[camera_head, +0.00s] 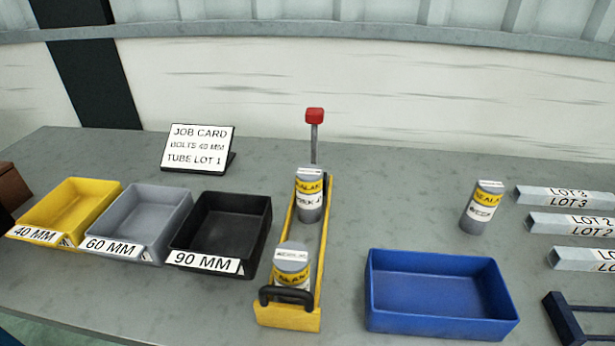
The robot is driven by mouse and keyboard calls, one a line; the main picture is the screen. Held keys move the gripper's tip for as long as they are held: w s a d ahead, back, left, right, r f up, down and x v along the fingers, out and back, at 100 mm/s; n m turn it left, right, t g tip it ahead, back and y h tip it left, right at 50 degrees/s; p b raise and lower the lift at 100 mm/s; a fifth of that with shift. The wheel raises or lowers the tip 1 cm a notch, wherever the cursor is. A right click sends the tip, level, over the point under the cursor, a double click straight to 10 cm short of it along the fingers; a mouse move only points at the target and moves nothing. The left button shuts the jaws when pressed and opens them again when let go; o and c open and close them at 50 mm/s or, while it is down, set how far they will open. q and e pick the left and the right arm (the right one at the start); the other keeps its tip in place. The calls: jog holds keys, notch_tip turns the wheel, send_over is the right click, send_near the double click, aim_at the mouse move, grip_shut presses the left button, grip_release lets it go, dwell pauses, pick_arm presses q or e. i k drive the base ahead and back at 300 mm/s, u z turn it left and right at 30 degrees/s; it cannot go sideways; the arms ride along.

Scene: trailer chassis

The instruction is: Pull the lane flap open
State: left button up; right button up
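A narrow yellow lane (325,242) runs front to back near the middle of the grey table. Its yellow front flap (287,316) carries a black handle (286,293) and stands upright across the near end. A grey can with a yellow and white label (292,262) stands in the lane just behind the flap. A second such can (310,198) stands farther back in it. A lever with a red knob (314,115) rises at the lane's far end. Neither of my grippers shows in the head view.
Yellow (68,208), grey (140,219) and black (221,226) bins stand left of the lane. A blue bin (438,294) stands to its right. Another can (481,207), labelled tubes (572,224) and a dark blue frame (566,320) are farther right. A job card (199,148) stands behind.

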aim_at(306, 317)
jog(key=z, duration=0.05)
jog(key=k, duration=1.1)
jog(key=u, duration=0.9)
jog(key=i, duration=0.9)
jog(key=z, duration=0.55)
